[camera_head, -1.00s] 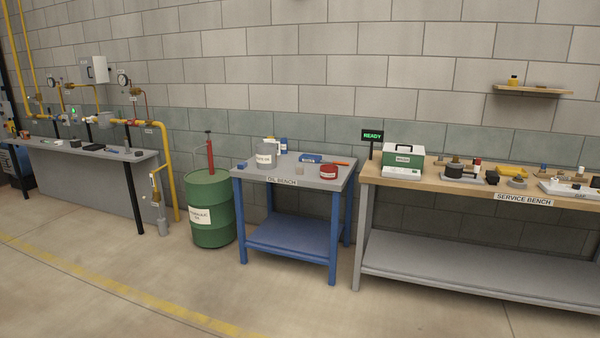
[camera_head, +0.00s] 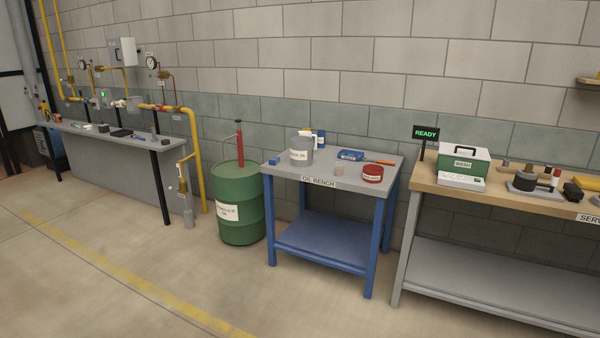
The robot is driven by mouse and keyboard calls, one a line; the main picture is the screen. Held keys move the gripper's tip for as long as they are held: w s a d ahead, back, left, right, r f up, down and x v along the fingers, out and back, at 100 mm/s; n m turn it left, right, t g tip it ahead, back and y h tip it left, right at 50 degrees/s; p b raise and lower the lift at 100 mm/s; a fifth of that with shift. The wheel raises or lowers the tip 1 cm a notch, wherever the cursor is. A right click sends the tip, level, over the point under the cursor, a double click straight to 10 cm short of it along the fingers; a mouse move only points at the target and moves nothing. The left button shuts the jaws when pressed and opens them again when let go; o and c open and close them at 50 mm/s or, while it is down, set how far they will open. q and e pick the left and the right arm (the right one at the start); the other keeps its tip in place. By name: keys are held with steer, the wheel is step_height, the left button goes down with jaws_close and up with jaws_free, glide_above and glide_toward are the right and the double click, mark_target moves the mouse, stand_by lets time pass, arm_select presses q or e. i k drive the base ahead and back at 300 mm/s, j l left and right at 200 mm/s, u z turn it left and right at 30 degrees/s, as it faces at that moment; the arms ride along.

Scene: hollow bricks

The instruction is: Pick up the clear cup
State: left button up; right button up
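A small pale, see-through-looking cup (camera_head: 339,170) stands near the front of the oil bench (camera_head: 318,183), between a grey oil can and a red tin. It is too small to make out whether anything is in it. The grey can (camera_head: 301,150) with a white label is to its left, and the red tin (camera_head: 372,174) is to its right. Neither of my grippers is in view.
A green drum (camera_head: 238,205) with a red pump stands left of the oil bench. The service bench (camera_head: 520,195), with a green box (camera_head: 463,165) on it, is to the right. Open floor (camera_head: 190,270) lies in front, crossed by a yellow line.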

mark_target(339, 166)
steer(key=i, duration=1.85)
steer(key=i+l+u, duration=0.1)
steer(key=i, duration=1.7)
